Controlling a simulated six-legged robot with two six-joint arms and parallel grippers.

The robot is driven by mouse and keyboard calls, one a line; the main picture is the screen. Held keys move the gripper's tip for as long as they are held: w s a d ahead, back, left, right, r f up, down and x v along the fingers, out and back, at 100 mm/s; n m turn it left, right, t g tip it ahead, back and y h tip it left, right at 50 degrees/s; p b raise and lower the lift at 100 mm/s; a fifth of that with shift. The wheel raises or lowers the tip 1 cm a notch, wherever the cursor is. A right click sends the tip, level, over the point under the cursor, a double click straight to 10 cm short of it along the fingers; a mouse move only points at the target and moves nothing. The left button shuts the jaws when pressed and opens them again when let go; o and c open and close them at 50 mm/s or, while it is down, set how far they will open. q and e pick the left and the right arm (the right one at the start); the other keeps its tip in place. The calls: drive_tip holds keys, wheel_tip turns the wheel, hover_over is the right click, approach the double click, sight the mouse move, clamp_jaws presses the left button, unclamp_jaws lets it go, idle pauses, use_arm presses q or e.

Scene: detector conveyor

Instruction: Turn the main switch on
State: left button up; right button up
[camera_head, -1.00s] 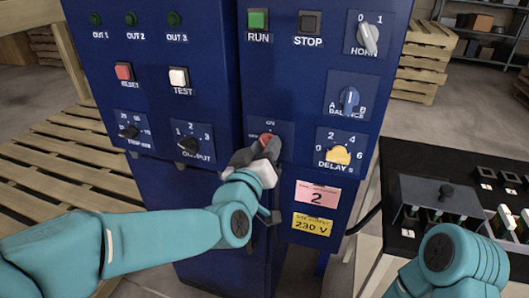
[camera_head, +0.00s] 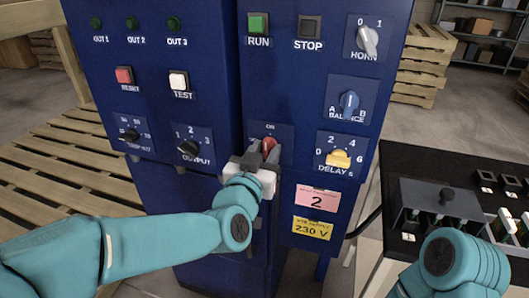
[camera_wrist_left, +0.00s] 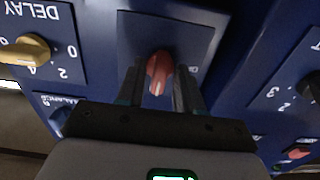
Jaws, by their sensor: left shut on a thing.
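The main switch is a red rotary knob (camera_head: 269,146) on a square blue plate, low on the blue cabinet's front, with an ON mark above it. In the head view it stands about upright below that mark. My left gripper (camera_head: 264,152) is shut on the knob, a finger on each side. In the left wrist view, where the panel appears upside down, the red knob (camera_wrist_left: 159,73) lies between the two dark fingers of my left gripper (camera_wrist_left: 159,88). My right gripper is not in view; only a teal link of that arm shows at lower right.
A yellow DELAY knob (camera_head: 339,158) and a black OUTPUT knob (camera_head: 189,147) flank the switch. A pink label (camera_head: 317,196) and a yellow 230 V label (camera_head: 312,228) are below right. A black bench (camera_head: 405,160) with a dark box stands at right, wooden pallets (camera_head: 65,165) at left.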

use_arm(q)
drive_tip(key=o, duration=0.7)
drive_tip(key=shift+c, duration=0.2)
drive_tip(key=shift+s, duration=0.1)
drive_tip(key=v, duration=1.6)
